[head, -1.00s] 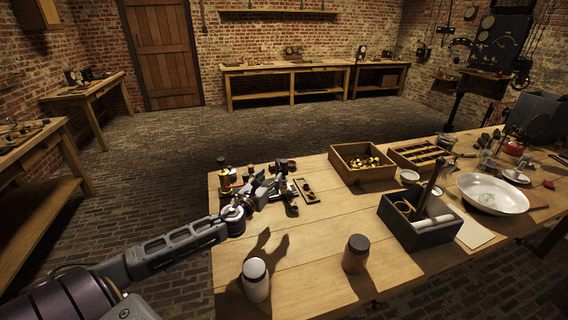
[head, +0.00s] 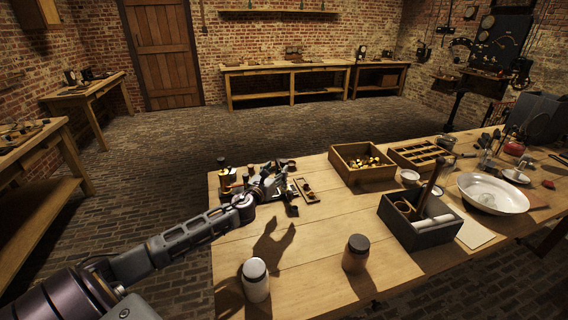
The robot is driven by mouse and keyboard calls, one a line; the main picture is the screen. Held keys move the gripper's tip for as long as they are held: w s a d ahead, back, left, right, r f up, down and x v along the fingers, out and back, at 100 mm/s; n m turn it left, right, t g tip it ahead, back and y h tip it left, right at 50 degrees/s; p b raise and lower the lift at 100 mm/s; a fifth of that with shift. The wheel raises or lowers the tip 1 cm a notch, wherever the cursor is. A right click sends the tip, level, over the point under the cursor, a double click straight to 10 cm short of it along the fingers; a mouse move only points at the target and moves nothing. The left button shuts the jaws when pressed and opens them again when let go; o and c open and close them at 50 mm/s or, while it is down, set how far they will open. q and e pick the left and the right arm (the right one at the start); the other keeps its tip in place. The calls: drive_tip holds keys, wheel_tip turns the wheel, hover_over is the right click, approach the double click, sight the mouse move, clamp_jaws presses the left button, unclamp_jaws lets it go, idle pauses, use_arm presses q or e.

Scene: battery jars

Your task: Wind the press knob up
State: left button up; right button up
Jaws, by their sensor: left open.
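My left gripper (head: 279,176) is open above the far left part of the workbench, its arm coming in from the left. It is over or beside a cluster of small dark items, which it partly covers. I cannot pick out the press knob for certain in this cluster. A small dark and brass device (head: 226,175) stands at the bench's far left corner, left of the gripper. My right gripper is not in view.
Two lidded jars, one white-topped (head: 256,281) and one dark-topped (head: 356,254), stand near the front. A wooden box with brass pieces (head: 345,176), a dark grey bin (head: 399,226) and a white basin (head: 470,199) stand to the right. The bench (head: 310,260) is bare between jars and gripper.

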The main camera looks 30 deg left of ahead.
sight(283, 164)
use_arm(q)
drive_tip(key=shift+w+a, duration=0.15)
drive_tip(key=shift+w, duration=1.1)
drive_tip(key=shift+w+a, duration=0.2)
drive_tip(key=shift+w, duration=1.05)
drive_tip(key=shift+w+a, duration=0.15)
drive_tip(key=shift+w, duration=1.1)
drive_tip(key=shift+c, duration=0.3)
drive_tip(key=c, duration=1)
